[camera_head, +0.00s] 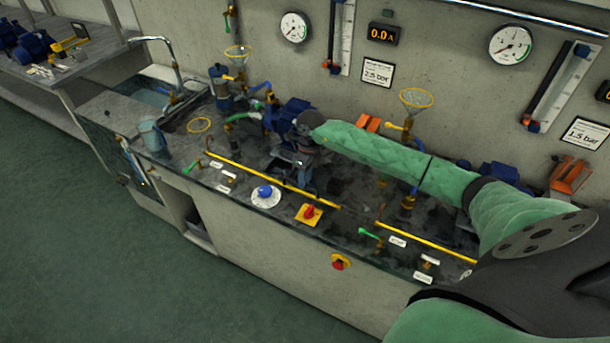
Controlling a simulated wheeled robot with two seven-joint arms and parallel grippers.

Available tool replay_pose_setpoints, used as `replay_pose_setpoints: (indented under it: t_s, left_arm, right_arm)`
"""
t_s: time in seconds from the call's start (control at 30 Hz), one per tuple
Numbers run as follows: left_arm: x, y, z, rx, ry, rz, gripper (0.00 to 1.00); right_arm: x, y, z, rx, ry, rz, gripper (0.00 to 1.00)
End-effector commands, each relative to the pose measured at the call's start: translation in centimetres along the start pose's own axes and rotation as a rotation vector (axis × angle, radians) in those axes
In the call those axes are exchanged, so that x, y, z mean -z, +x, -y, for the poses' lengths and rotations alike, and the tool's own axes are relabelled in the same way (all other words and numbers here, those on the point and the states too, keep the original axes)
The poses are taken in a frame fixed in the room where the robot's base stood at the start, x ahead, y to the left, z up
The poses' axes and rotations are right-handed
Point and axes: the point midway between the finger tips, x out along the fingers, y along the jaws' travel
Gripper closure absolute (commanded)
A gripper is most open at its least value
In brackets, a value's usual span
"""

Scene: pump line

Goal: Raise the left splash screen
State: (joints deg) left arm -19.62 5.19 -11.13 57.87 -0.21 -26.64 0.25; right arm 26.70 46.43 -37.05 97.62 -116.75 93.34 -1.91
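Two yellow bars run along the front of the bench. I take the left yellow bar (270,181) to be the edge of the left splash screen; it lies low, near the bench top. Any clear panel on it is too faint to make out. A similar right yellow bar (425,243) lies farther right. My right arm reaches in from the right across the bench. My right gripper (297,163) is small and dark, behind the left bar, beside a blue pump (284,112). Its fingers are too dark to tell open from shut. My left gripper is out of view.
A blue knob on a white disc (265,196) and a red switch on a yellow plate (309,214) sit at the front edge. The floor (120,270) in front is clear.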

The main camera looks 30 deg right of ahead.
Motion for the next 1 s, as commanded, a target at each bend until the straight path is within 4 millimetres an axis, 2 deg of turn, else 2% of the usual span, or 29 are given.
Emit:
replay_pose_setpoints:
  t_s: [0.37,0.53,0.57,0.87,1.0]
  left_arm:
    - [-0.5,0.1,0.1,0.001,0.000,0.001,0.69]
    - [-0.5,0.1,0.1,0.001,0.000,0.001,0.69]
    - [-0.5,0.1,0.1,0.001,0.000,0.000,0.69]
    - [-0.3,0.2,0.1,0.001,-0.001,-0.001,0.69]
    - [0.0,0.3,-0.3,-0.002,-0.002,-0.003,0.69]
  right_arm:
    - [0.0,0.7,0.0,0.000,-0.001,0.000,0.67]
    - [0.0,0.6,0.0,0.000,-0.001,0.000,0.97]
    - [0.0,0.6,0.0,0.000,-0.001,0.000,1.00]
    - [0.1,0.3,0.1,0.001,0.000,0.000,1.00]
    - [0.6,-0.9,0.8,0.002,0.000,0.001,1.00]
